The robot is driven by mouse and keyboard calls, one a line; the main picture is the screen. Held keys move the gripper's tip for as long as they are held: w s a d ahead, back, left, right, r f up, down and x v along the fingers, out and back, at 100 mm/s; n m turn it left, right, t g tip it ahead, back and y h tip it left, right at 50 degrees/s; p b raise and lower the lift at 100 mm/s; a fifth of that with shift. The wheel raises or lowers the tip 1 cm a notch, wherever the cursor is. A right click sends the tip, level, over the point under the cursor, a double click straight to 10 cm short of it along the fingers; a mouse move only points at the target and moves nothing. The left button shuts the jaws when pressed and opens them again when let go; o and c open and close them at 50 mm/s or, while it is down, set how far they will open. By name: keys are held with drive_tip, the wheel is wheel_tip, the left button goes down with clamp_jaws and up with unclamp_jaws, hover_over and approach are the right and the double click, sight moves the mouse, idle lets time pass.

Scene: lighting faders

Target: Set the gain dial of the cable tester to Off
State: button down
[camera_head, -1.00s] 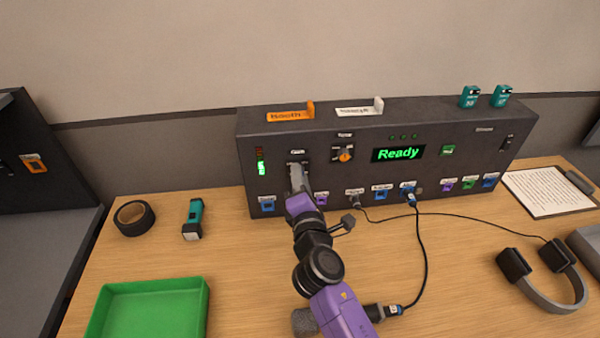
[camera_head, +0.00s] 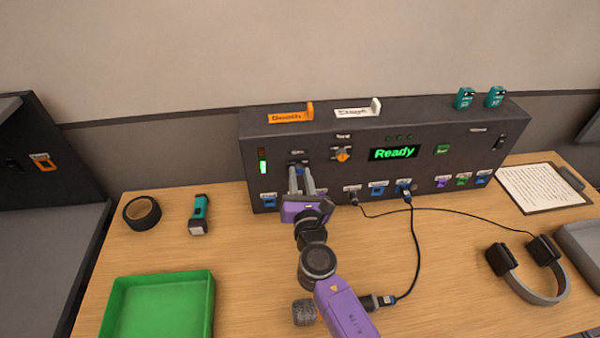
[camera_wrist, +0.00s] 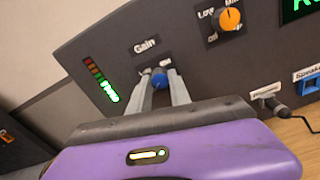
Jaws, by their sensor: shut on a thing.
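The cable tester (camera_head: 340,120) is a dark box with a sloped front panel at the back of the table. Its gain dial (camera_wrist: 160,79) is a blue knob under a "Gain" label in the wrist view. My gripper (camera_head: 300,175) reaches the panel from the front, and in the wrist view my gripper (camera_wrist: 160,82) has its two grey fingers on either side of the blue dial, shut on it. The dial's scale is mostly hidden by the fingers, so its setting cannot be read. A lit green level bar (camera_wrist: 109,91) stands left of the dial.
An orange dial (camera_head: 342,155) sits right of the gain dial, beside a green "Ready" display (camera_head: 394,153). Sockets and plugged cables line the panel's lower edge.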

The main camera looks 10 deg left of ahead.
drive_tip(key=shift+n+p, duration=0.4)
drive_tip(key=shift+n, duration=0.7)
drive_tip(key=shift+f, duration=0.1)
drive_tip(key=c, duration=1.2)
unclamp_jaws()
drive_tip(key=shift+p+v, duration=0.65)
drive_tip(key=shift+v, duration=3.25)
